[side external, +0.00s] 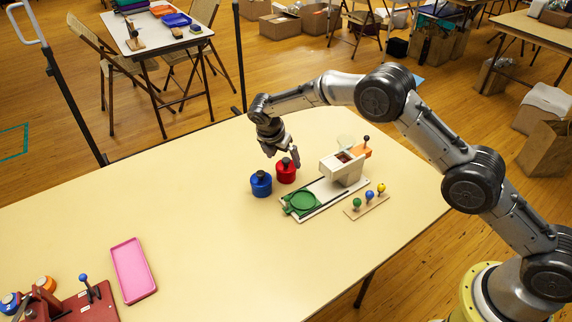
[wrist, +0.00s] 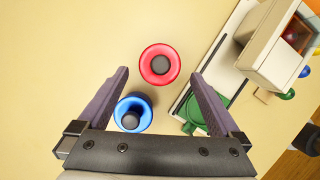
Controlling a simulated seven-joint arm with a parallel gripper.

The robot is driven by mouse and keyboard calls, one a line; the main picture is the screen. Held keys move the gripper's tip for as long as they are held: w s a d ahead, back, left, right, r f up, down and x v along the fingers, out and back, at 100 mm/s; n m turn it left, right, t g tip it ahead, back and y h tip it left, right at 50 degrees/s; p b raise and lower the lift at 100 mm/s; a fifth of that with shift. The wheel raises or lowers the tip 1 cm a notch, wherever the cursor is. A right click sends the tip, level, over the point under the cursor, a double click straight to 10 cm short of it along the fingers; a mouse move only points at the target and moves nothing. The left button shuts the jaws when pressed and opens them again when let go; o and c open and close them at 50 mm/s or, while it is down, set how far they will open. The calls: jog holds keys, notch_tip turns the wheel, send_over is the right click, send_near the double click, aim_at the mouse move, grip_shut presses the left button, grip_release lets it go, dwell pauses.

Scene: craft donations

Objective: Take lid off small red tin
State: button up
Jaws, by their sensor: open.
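A small red tin (side external: 286,172) with a dark knob on top stands upright on the table. In the wrist view the red tin (wrist: 160,64) shows from above, its round lid on and its black knob in the middle. A blue tin (side external: 261,184) with a dark knob stands just left of it; the blue tin (wrist: 132,113) also shows in the wrist view, close to the left finger. My gripper (side external: 284,158) is open and empty, pointing down above the red tin. In the wrist view the red tin lies between and beyond the fingertips (wrist: 160,75).
A white device with a green round plate (side external: 304,202) stands right of the tins, with a small board of coloured knobs (side external: 368,200) beside it. A pink tray (side external: 133,270) and a red device (side external: 75,305) are at front left. The table's middle is clear.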

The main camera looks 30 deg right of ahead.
aim_at(284, 161)
jog(key=x, duration=0.3)
jog(key=shift+f, duration=0.15)
jog(key=c, duration=1.1)
